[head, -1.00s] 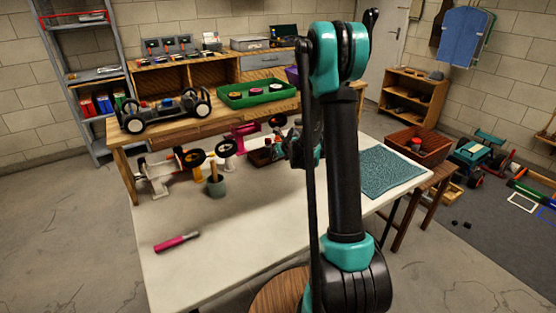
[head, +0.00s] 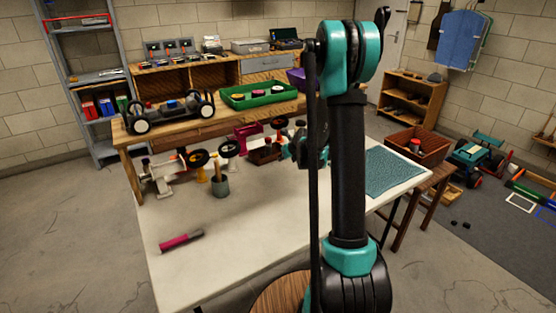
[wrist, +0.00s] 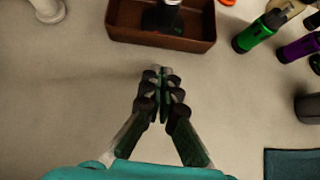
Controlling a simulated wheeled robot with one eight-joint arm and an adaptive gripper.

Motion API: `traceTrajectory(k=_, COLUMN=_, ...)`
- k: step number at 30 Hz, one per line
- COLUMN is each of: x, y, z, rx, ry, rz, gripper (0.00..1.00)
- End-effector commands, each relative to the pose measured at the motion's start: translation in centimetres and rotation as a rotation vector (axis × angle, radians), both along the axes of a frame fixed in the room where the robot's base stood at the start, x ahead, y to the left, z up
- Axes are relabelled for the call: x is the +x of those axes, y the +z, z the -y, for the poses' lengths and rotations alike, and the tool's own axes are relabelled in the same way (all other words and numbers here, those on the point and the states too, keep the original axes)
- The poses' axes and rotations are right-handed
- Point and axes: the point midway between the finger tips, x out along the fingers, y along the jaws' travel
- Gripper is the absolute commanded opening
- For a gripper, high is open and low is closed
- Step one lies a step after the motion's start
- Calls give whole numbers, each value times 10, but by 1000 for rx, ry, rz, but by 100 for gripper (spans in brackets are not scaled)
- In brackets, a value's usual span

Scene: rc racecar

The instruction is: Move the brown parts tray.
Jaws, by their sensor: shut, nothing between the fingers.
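The brown parts tray (wrist: 160,38) stands on the pale workbench, at the top of the wrist view. A dark object with a pale top sits inside it, and its far side is cut off by the frame. In the head view my gripper (head: 308,150) is mostly hidden behind my arm.
A teal mat (head: 393,172) lies at the bench's right. A pink-handled tool (head: 181,241) lies at front left. The bench's front middle is clear.

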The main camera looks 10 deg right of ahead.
Motion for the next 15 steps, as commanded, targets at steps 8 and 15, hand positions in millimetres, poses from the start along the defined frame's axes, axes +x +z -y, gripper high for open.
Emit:
traceTrajectory(k=8, x=-29, y=31, z=10, rx=0, ry=0, rz=-1, gripper=0)
traceTrajectory(k=15, x=-46, y=49, z=16, rx=0, ry=-1, rz=-1, gripper=0)
